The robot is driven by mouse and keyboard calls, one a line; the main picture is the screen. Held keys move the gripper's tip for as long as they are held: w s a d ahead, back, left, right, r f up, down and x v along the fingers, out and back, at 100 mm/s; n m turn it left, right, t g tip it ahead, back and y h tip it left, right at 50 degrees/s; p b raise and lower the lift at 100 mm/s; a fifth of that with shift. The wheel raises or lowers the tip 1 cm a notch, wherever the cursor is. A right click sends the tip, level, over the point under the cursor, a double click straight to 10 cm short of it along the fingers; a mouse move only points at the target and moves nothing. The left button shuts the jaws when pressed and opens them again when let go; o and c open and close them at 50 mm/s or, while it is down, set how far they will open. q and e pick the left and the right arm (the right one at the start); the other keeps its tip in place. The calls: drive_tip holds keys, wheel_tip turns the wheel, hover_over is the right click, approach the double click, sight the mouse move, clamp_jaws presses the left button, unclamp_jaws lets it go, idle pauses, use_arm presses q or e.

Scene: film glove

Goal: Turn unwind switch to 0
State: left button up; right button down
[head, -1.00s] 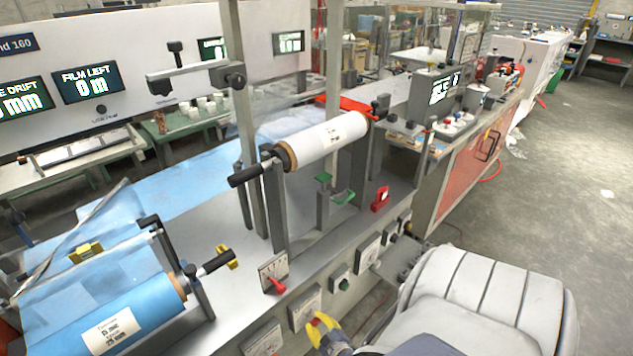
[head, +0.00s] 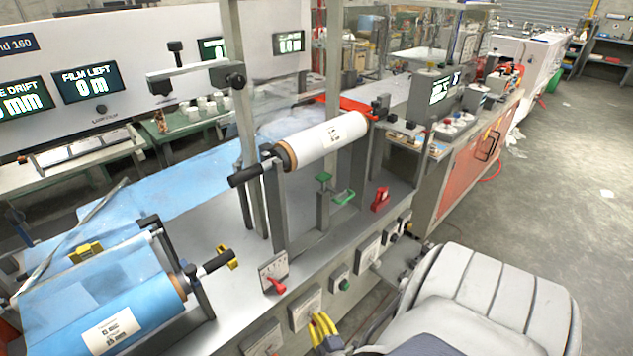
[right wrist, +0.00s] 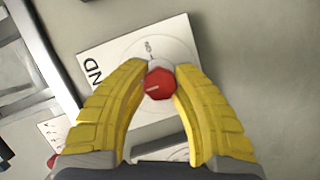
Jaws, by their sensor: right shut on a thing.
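The unwind switch is a red knob (right wrist: 159,86) with a pale pointer line, on a white plate (right wrist: 105,58). The letters "ND" show at the plate's left edge; small dial marks above the knob are too blurred to read. The pointer line lies roughly sideways in the right wrist view. My right gripper (right wrist: 161,76) has its yellow fingers shut on the knob, one on each side. In the head view the right gripper (head: 324,326) is at the bottom, close to the machine's front panel; the knob is hidden there. My left gripper is not in view.
A white film roll (head: 327,141) and a blue film roll (head: 115,310) are on the machine. Open floor (head: 590,240) lies right.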

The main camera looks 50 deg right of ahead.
idle(0.3)
drive_tip(key=c, duration=1)
unclamp_jaws()
drive_tip(key=v, duration=0.7)
drive_tip(key=shift+s, duration=0.25)
